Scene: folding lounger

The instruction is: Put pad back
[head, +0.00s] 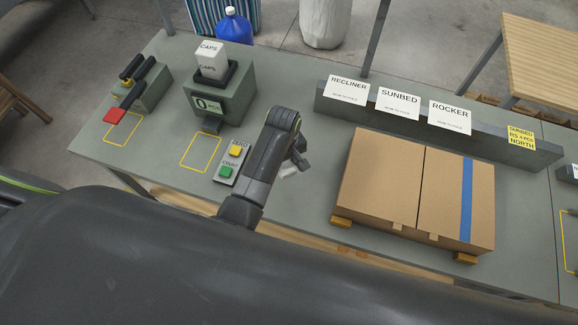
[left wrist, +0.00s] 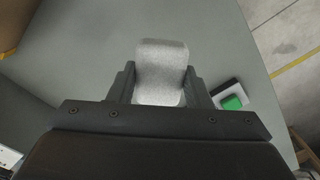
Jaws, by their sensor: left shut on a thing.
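My left gripper (head: 293,163) is in the head view, over the bench (head: 310,215) between the button box and the cardboard box. In the left wrist view the left gripper (left wrist: 160,88) is shut on a light grey pad (left wrist: 161,65), which stands out past the fingertips. In the head view only a small pale bit of the pad (head: 289,172) shows beside the gripper. I cannot tell its exact height above the bench. My right gripper is not in view.
A button box (head: 231,162) with yellow and green buttons lies left of my gripper. A cardboard box (head: 385,185) stands on wooden blocks to the right. Behind are a counter with a CAPS box (head: 220,100) and a sign rail (head: 350,104). A yellow-outlined area (head: 200,152) is empty.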

